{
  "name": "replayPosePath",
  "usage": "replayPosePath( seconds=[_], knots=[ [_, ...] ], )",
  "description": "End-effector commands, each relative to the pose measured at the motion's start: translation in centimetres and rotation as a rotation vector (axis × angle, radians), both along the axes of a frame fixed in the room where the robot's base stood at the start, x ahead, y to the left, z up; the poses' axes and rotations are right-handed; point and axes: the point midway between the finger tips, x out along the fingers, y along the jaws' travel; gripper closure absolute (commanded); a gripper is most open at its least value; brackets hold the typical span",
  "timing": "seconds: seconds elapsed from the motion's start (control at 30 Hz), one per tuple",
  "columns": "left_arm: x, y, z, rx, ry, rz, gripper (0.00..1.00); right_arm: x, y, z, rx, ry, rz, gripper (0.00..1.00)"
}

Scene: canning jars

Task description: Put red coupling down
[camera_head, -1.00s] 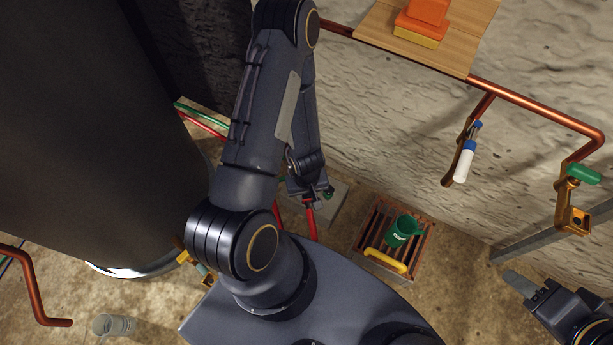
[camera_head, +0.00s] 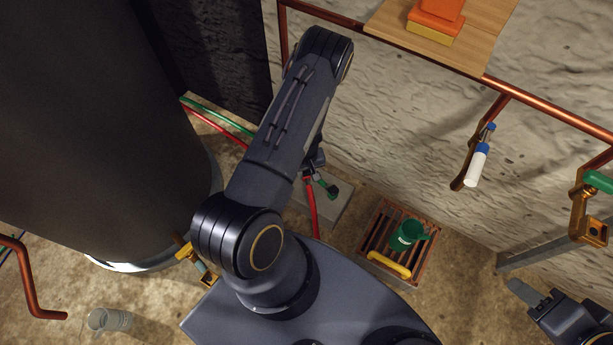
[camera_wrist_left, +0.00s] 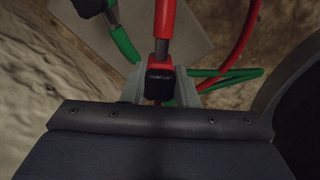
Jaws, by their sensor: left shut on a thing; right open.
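The red coupling (camera_wrist_left: 160,60) is between the two fingers of my left gripper (camera_wrist_left: 160,88) in the left wrist view. It has a dark end block facing the camera, and a red hose (camera_wrist_left: 164,17) runs away beyond it. In the head view my left gripper is mostly hidden behind my left forearm; a red hose (camera_head: 312,208) hangs below it. My right gripper (camera_head: 527,296) is at the lower right, open and apart from everything.
A large dark tank (camera_head: 90,120) stands at the left. Copper pipes (camera_head: 540,104) run along the stone wall. A clear jar (camera_head: 108,320) lies on the floor.

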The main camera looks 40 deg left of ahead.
Motion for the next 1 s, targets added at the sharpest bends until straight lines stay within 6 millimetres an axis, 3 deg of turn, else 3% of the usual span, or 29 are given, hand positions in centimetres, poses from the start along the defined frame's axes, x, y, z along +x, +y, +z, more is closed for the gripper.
replayPosePath(
  seconds=[0.17,0.4,0.87,0.9,1.0],
  knots=[
    [0.6,0.4,-1.0,0.001,0.001,-0.003,1.0,0.0,0.0,-0.5,0.0,0.0,0.0,0.57],
    [0.8,0.6,-4.3,-0.001,0.001,-0.001,1.0,0.0,0.0,-2.3,0.0,0.0,0.0,0.57],
    [0.8,0.5,-4.8,-0.001,0.0,0.0,1.0,0.0,0.0,-2.9,0.0,0.0,0.0,0.57],
    [0.8,0.5,-4.7,-0.001,0.0,0.0,0.71,0.0,0.0,-2.8,0.0,0.0,0.0,0.57],
    [0.8,0.5,-4.7,-0.001,0.001,0.0,0.58,0.0,0.0,-2.7,0.0,0.0,0.0,0.57]
  ],
)
